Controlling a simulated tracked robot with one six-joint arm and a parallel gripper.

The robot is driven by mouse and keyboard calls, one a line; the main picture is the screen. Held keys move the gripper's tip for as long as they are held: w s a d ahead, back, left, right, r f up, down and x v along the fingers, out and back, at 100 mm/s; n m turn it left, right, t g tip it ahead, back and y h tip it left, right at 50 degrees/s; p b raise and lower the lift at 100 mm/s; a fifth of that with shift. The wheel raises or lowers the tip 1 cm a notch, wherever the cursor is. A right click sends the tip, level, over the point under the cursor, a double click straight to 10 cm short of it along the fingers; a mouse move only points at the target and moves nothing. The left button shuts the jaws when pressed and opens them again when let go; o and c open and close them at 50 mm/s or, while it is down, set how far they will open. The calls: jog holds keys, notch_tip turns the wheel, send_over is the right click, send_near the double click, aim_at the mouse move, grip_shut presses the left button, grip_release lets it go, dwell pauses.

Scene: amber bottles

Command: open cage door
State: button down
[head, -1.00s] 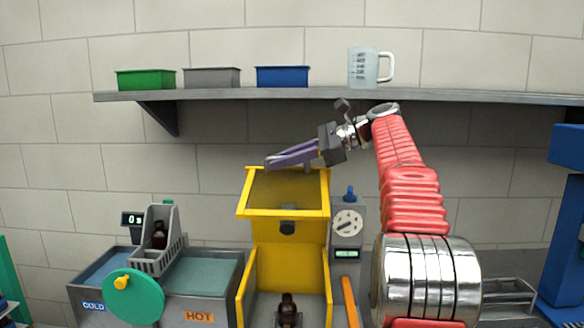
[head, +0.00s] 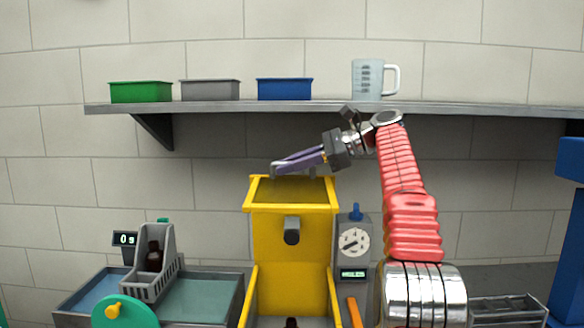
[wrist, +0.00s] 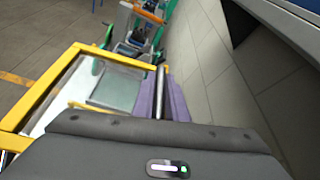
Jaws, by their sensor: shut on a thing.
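The yellow cage (head: 293,262) stands below and left of my gripper in the head view. A yellow-framed see-through panel (head: 326,198) slopes at its top; it seems to be the door, and its frame also shows in the wrist view (wrist: 32,105). My gripper (head: 274,169) reaches left over the panel's back edge, with purple fingers nearly level. Only the top of a dark bottle (head: 291,323) shows inside the cage.
A shelf (head: 220,107) with bins and a measuring jug (head: 367,78) runs behind and just above my gripper. Left of the cage are basins (head: 205,300) and a grey rack (head: 150,278) with a bottle. A dial unit (head: 354,242) stands right of the cage.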

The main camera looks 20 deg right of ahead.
jog(key=shift+d+f, duration=0.15)
jog(key=shift+d, duration=0.05)
jog(key=c, duration=2)
grip_release()
jog(key=shift+s, duration=0.1)
jog(key=shift+c, duration=0.2)
jog(key=shift+a, duration=0.1)
jog(key=shift+a+r, duration=0.15)
jog(key=shift+r, duration=0.05)
